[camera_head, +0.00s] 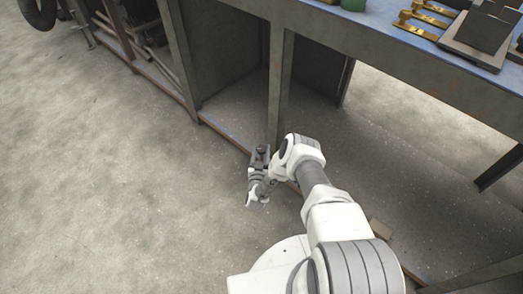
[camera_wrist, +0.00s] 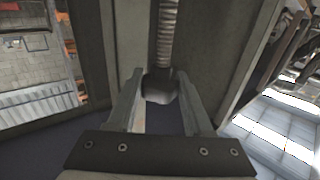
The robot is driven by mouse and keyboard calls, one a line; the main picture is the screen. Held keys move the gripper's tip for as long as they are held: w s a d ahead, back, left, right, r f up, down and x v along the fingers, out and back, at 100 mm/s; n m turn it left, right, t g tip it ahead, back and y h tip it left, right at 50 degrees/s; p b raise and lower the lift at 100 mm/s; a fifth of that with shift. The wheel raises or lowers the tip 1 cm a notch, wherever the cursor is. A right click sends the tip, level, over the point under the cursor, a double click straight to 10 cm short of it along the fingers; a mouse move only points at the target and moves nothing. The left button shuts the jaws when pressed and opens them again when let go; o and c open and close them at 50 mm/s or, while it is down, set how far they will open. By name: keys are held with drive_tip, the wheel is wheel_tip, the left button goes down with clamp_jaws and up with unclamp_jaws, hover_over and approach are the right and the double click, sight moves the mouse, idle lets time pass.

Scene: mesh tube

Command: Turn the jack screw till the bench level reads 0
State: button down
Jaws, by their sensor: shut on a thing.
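The jack screw shows in the wrist view as a threaded grey rod (camera_wrist: 166,34) with a rounded grey head (camera_wrist: 160,87) at its lower end. My gripper (camera_wrist: 160,78) has one finger on each side of this head and is shut on it. In the head view my gripper (camera_head: 257,186) is low down, close to the foot of a bench leg (camera_head: 278,88), and the jack screw cannot be clearly made out there. The workbench (camera_head: 330,30) has a blue top and a grey frame. I cannot make out the bench level or its reading in either view.
Brass-coloured pieces (camera_head: 416,31) and a dark block (camera_head: 482,32) sit on the bench top beside a green object (camera_head: 353,5). A lower shelf (camera_head: 385,165) lies behind my arm. The concrete floor (camera_head: 110,190) to the left is clear.

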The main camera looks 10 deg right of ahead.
drive_tip(key=m+g+h, duration=0.1)
drive_tip(key=m+h, duration=0.1)
drive_tip(key=h, duration=0.1)
drive_tip(key=m+g+h, duration=0.2)
drive_tip(key=shift+a+h, duration=0.1)
drive_tip(key=shift+h, duration=0.3)
drive_tip(key=shift+m+g+h, duration=1)
drive_tip(key=shift+h, duration=0.1)
drive_tip(key=shift+m+g+h, duration=0.4)
drive_tip(key=shift+w, duration=0.1)
drive_tip(key=shift+c, duration=1.5)
unclamp_jaws()
drive_tip(key=v, duration=1.7)
drive_tip(key=shift+r, duration=0.1)
